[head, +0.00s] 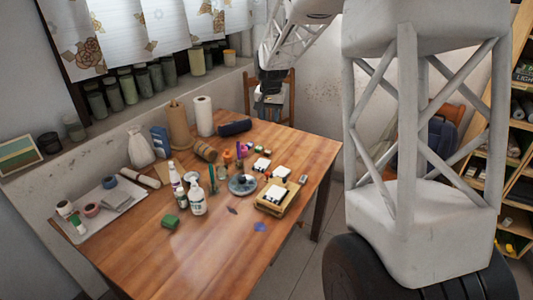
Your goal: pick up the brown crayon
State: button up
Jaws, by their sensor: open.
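I cannot make out a brown crayon for sure. Small coloured upright items (240,152) stand among the things mid-table, too small to tell apart. A small dark reddish spot (232,210) lies on the wood, its nature unclear. My gripper (270,88) is a small dark shape at the end of my arm, beyond the table's far edge and in front of a chair. It is open, and I see nothing held in it.
The front of the table is clear. Jars line the sill.

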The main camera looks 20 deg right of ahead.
jog(key=w+d+f+m, duration=0.1)
jog(key=w+d+f, duration=0.1)
jog(key=w+f, duration=0.7)
jog(key=m+g, duration=0.1)
send_over(268, 150)
jog(key=f, duration=1.2)
jog(key=shift+s+f, duration=0.15)
jog(key=shift+s, duration=0.05)
jog(key=shift+w+f, duration=0.2)
jog(key=shift+f, duration=0.05)
jog(key=shift+f, duration=1.3)
jog(key=shift+s+f, duration=0.2)
jog(key=shift+f, duration=2.4)
